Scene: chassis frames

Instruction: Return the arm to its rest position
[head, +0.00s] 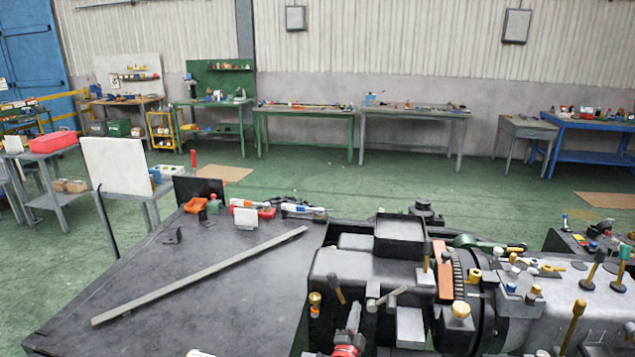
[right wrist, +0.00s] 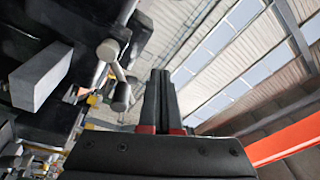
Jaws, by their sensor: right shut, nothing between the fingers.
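My right gripper (head: 353,312) shows at the bottom of the head view, in front of a dark machine (head: 345,265). Its fingers point up and look closed, with red parts at their base. In the right wrist view the two dark fingers of the right gripper (right wrist: 160,74) lie together with nothing between them. Most of the right arm is out of the picture. My left gripper is not seen in the head view.
The machine with knobs and levers fills the lower right. A dark table (head: 190,290) to the left carries a long grey bar (head: 200,277) and small items at its far edge. Workbenches (head: 305,111) line the back wall. Green floor (head: 330,180) lies open between.

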